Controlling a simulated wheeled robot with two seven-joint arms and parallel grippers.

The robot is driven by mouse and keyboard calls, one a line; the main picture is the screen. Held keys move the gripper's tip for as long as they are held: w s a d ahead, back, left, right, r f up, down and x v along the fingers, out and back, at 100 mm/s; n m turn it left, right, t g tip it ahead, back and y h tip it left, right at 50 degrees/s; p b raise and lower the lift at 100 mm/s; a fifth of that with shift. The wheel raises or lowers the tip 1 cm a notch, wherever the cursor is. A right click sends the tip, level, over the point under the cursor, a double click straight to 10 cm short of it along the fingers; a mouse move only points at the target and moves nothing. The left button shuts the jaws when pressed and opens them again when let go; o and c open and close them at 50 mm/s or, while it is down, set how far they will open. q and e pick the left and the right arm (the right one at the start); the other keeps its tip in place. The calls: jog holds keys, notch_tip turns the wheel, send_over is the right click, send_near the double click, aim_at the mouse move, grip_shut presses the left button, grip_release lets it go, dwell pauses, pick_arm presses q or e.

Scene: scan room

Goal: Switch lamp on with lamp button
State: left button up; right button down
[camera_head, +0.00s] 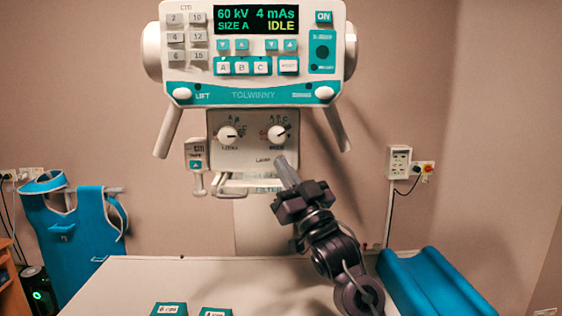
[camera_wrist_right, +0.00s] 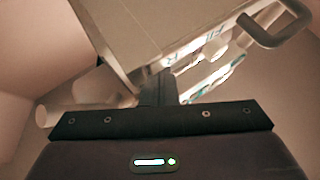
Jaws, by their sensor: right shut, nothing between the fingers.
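The grey collimator box (camera_head: 262,146) hangs under the X-ray control head and carries two round knobs. The word like "Lamp" (camera_head: 263,160) is printed low on its front. The lamp button itself I cannot make out; my fingers cover the spot right of the label. My right gripper (camera_head: 284,168) comes up from below with its fingertips at the box's lower right front. Whether they touch it I cannot tell. In the right wrist view the gripper (camera_wrist_right: 158,84) is shut and empty, its fingers pointing at the box. My left gripper is in neither view.
The control head (camera_head: 256,94) shows "IDLE" and has two handles hanging down. A metal rail juts out under the box. A blue cushion (camera_head: 430,285) is at right, a blue apron (camera_head: 80,235) at left.

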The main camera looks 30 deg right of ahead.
jog(key=shift+w+d, duration=0.3)
jog(key=shift+w, duration=0.1)
dwell(1.2)
jog(key=shift+a+f, duration=0.1)
jog(key=shift+s+a+f, duration=0.1)
jog(key=shift+s, duration=0.05)
jog(key=shift+s+a, duration=0.15)
jog(key=shift+s, duration=0.15)
jog(key=shift+s+a, duration=0.1)
jog(key=s+a, duration=0.1)
jog(key=s, duration=0.2)
jog(key=s+a+b, duration=0.1)
jog(key=shift+s+a, duration=0.15)
jog(key=shift+a, duration=0.15)
dwell(0.8)
